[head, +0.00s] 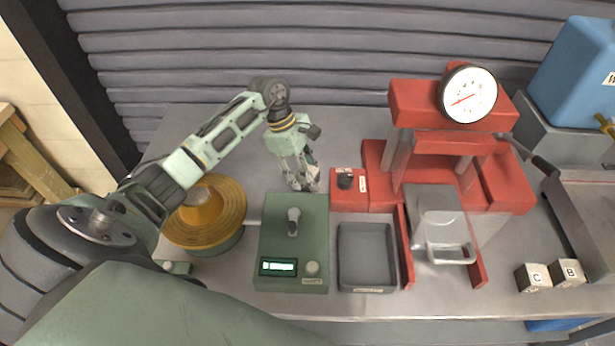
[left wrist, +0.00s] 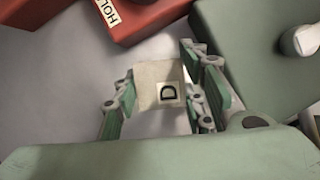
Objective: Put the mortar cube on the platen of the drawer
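The mortar cube (left wrist: 150,75), pale with a black D label, lies between the two fingers of my left gripper (left wrist: 164,92) in the left wrist view. The fingers flank it closely on both sides; whether both press on it is unclear. In the head view my left gripper (head: 303,182) points down at the bench behind the green box, and I cannot make out the cube there. The red press (head: 455,135) stands to the right. Its drawer, with the platen (head: 447,232), shows at the front between red rails, partly behind a clear guard. My right gripper is not in view.
A green device with a display (head: 293,250), a grey tray (head: 367,255) and a red switch box (head: 348,190) lie between my left gripper and the drawer. Cubes C (head: 533,278) and B (head: 567,273) sit at right.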

